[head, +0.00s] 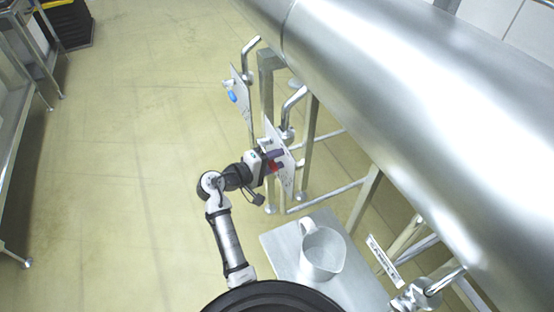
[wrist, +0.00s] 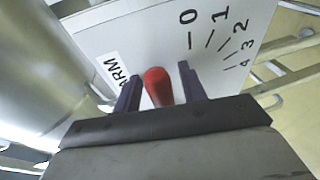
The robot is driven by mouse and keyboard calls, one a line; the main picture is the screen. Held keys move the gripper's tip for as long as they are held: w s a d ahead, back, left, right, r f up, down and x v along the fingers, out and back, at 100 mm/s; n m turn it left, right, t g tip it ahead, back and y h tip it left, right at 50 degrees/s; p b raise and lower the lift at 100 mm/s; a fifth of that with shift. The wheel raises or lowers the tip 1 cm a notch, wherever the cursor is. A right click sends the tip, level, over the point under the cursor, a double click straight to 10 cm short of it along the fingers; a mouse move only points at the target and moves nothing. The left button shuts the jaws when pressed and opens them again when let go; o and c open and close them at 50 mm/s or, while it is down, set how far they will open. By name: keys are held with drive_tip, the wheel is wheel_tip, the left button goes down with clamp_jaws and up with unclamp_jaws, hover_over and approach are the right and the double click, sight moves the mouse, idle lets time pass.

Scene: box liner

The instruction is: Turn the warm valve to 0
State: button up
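The warm valve is a red handle (wrist: 157,88) in front of a white dial plate (wrist: 150,35) marked "RM" in part and 0, 1, 2, 3, 4. In the wrist view the handle lies between the two purple fingers of my gripper (wrist: 160,90), with a visible gap to the right finger and a narrower one to the left. The handle's tip points toward the plate's lettering side, left of the 0 mark. In the head view my gripper (head: 272,162) is at the nearer plate (head: 280,150), with the red handle (head: 275,168) partly hidden by the fingers.
A second plate (head: 238,88) with a blue handle (head: 232,96) stands farther back. A large steel tank (head: 420,90) fills the right. A metal jug (head: 322,252) stands on a platform (head: 285,250) below. The floor at left is open.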

drive_tip(key=shift+a, duration=0.1)
drive_tip(key=b+v, duration=0.3)
drive_tip(key=v, duration=1)
drive_tip(key=shift+s+a, duration=0.2)
drive_tip(key=shift+a, duration=0.1)
